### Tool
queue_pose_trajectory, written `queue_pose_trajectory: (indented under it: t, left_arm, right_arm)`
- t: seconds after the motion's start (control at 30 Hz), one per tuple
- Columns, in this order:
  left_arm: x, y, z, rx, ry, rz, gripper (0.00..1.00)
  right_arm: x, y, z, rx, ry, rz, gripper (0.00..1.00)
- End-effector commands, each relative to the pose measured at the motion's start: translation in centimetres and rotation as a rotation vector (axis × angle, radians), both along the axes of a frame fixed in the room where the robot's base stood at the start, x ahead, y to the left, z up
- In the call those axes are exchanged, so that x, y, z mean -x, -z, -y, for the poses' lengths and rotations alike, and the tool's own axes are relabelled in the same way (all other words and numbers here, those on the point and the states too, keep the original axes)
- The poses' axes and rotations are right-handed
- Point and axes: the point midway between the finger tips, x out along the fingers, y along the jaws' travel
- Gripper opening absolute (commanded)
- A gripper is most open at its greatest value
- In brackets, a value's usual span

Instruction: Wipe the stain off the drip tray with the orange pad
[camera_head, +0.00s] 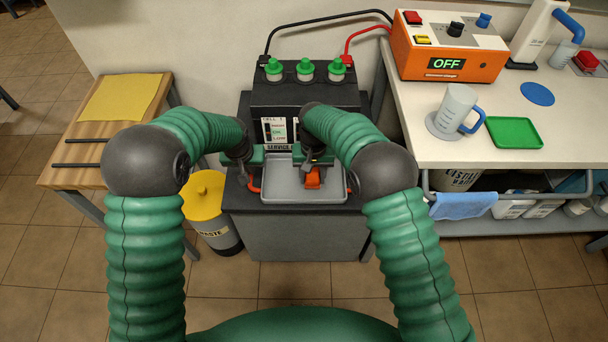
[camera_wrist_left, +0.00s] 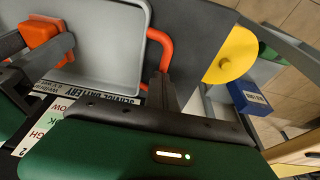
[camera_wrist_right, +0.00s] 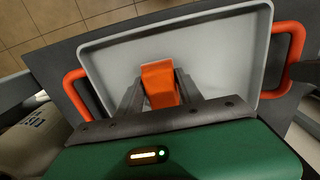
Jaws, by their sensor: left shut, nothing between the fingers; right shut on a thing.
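The grey drip tray (camera_head: 277,192) sits in front of the battery, with orange handles at its sides. The orange pad (camera_head: 312,178) is in the right half of the tray. My right gripper (camera_head: 313,168) is shut on it; the right wrist view shows the pad (camera_wrist_right: 159,84) between the fingers, over the tray floor. I cannot tell whether it presses on the floor. My left gripper (camera_head: 248,176) is shut and empty at the tray's left handle (camera_wrist_left: 166,45); I cannot tell whether it touches. I make out no stain; the pad and grippers hide part of the floor.
The battery (camera_head: 290,97) with green caps stands behind the tray. A yellow-lidded waste bin (camera_head: 204,193) is to the left, beside a wooden table (camera_head: 62,172) with a yellow cloth. A white bench (camera_head: 410,115) with an orange charger (camera_head: 445,50) and a jug (camera_head: 455,108) is to the right.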

Motion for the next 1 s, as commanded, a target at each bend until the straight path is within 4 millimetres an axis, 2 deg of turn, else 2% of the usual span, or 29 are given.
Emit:
queue_pose_trajectory:
  t: [0.27, 0.53, 0.83, 1.0]
  left_arm:
    - [0.0, 0.0, 0.0, -0.001, 0.000, 0.000, 0.00]
    - [0.0, 0.0, 0.0, 0.000, 0.000, 0.000, 0.00]
    - [0.0, 0.0, 0.0, 0.000, 0.000, 0.000, 0.00]
    - [0.0, 0.0, 0.0, 0.000, 0.000, 0.000, 0.00]
  right_arm:
    - [0.0, 0.2, 1.5, 0.001, 0.001, -0.001, 0.11]
    - [0.0, 0.4, 4.2, 0.000, 0.001, 0.000, 0.11]
    - [0.0, 0.3, 4.3, 0.001, -0.001, 0.000, 0.11]
    - [0.0, -1.5, 4.3, 0.000, -0.001, 0.002, 0.11]
